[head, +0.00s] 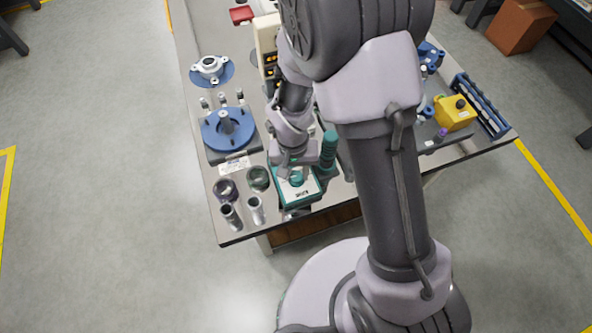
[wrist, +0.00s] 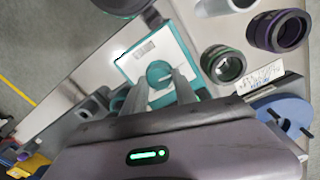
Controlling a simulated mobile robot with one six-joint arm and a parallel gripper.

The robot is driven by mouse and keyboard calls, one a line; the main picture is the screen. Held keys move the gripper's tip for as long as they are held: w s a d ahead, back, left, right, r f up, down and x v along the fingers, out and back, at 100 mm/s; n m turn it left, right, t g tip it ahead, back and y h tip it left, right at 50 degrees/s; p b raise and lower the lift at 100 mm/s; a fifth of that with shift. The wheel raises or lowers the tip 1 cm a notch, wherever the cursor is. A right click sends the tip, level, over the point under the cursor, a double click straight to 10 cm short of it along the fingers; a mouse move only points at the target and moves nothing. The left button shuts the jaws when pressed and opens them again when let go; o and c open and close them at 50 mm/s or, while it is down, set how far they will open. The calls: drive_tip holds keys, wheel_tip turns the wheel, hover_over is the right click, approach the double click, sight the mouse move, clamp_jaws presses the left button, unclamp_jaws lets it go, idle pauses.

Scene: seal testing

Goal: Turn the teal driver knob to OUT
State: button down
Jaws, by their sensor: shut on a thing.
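The teal driver knob (wrist: 160,72) is round and sits on the white top face of a teal-edged box (wrist: 136,60), in the upper middle of the wrist view. My gripper (wrist: 160,82) reaches down to it with one finger on each side, shut on the knob. In the head view the teal box (head: 301,193) stands near the front edge of the table, and my gripper (head: 296,172) is over its top. A small printed label shows on the white face. I cannot read which position the knob points to.
A green ring (head: 258,178), a purple ring (head: 226,190) and grey tubes (head: 257,210) stand left of the box. A blue round fixture (head: 228,128) is behind them. A teal ribbed part (head: 328,150) stands close on the right.

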idle(0.3)
drive_tip(key=c, duration=1)
unclamp_jaws()
wheel_tip(320, 180, up, 17)
drive_tip(key=p, duration=0.6)
drive_tip(key=shift+a+r+p, duration=0.2)
drive_tip(key=shift+a+p, duration=0.1)
drive_tip(key=shift+a, duration=0.1)
wheel_tip(320, 180, up, 6)
drive_tip(key=f+m+t+b, duration=0.1)
hover_over(293, 175)
drive_tip(key=d, duration=0.2)
drive_tip(key=s+d+r+m+t+y+b, duration=0.2)
drive_tip(key=s+d+r, duration=0.4)
drive_tip(key=s+r, duration=0.5)
drive_tip(key=s+t+b, duration=0.1)
drive_tip(key=t, duration=0.1)
drive_tip(key=shift+m+t+y, duration=0.3)
drive_tip(key=shift+t, duration=0.1)
